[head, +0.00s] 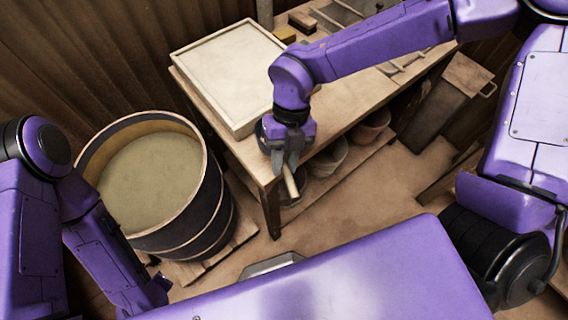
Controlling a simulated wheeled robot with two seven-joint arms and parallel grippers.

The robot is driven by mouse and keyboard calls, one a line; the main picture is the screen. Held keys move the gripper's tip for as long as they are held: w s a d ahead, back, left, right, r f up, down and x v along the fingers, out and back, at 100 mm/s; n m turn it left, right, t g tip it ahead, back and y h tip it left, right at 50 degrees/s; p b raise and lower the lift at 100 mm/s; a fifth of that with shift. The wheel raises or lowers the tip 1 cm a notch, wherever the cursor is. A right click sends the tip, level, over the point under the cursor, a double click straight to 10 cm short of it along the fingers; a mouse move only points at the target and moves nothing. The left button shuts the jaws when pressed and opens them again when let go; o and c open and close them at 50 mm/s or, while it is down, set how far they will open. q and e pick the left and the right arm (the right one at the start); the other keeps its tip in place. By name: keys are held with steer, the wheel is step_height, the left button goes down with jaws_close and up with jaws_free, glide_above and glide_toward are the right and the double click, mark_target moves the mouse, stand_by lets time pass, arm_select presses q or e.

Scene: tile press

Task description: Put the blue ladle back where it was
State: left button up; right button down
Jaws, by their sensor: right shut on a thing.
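My right gripper (288,160) points down just off the front edge of the wooden table, near its front corner. It is shut on a pale, rod-like handle (291,183) that slants down from the fingers. No blue part shows on it, so I cannot tell for sure that it is the blue ladle. A ladle head is not visible anywhere. My left arm is at the lower left, and its gripper does not show.
A large round tub (150,178) of murky liquid stands left of the table (345,108). A pale framed tray (232,72) lies on the table. Bowls (330,158) sit on the shelf below. A dark box (440,105) stands at right. Open floor (385,185) lies in front.

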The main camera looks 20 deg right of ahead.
step_height(320, 180, down, 3)
steer(key=c, duration=0.9)
jaws_free()
steer(key=v, duration=1.2)
steer(key=shift+d, duration=0.1)
